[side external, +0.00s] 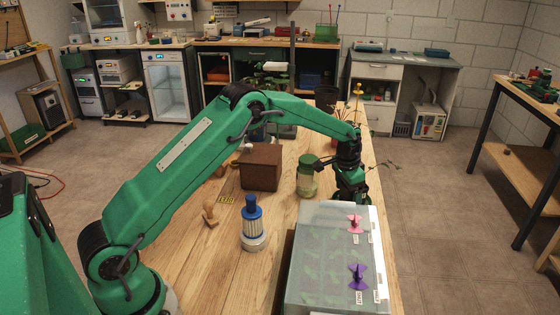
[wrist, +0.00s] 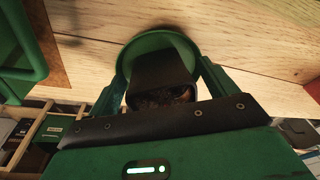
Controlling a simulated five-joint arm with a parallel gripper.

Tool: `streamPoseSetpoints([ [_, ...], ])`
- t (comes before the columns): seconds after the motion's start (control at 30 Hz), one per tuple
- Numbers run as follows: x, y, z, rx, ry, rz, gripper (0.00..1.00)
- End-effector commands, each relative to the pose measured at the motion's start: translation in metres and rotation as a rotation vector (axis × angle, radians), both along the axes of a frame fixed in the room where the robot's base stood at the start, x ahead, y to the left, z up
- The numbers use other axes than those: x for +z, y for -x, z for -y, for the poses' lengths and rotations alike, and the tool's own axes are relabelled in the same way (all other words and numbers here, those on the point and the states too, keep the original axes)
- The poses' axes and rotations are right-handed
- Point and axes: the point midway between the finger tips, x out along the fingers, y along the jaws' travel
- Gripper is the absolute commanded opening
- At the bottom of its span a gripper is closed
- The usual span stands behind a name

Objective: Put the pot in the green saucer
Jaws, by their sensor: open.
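In the wrist view a dark pot (wrist: 163,68) with brown soil at its mouth shows against the round green saucer (wrist: 158,38), whose rim curves around it. The pot appears to sit in the saucer, though its base is hidden. My gripper (wrist: 161,76) is open, with one green finger on each side of the pot. I cannot tell whether either finger touches it. In the side view my gripper (side external: 351,193) is low over the bench behind the clear-lidded tray. The pot and saucer cannot be made out there.
The clear-lidded tray (side external: 318,255) with pink and purple clips stands close in front of my gripper.

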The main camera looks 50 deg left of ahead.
Motion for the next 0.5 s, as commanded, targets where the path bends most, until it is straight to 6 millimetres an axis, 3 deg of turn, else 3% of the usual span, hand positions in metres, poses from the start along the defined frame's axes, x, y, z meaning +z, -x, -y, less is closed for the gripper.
streamPoseSetpoints([
  [0.27,0.011,0.0,0.0,0.0,0.0,0.003,0.85],
  [0.5,0.039,0.005,0.0,0.0,0.0,0.003,0.85],
])
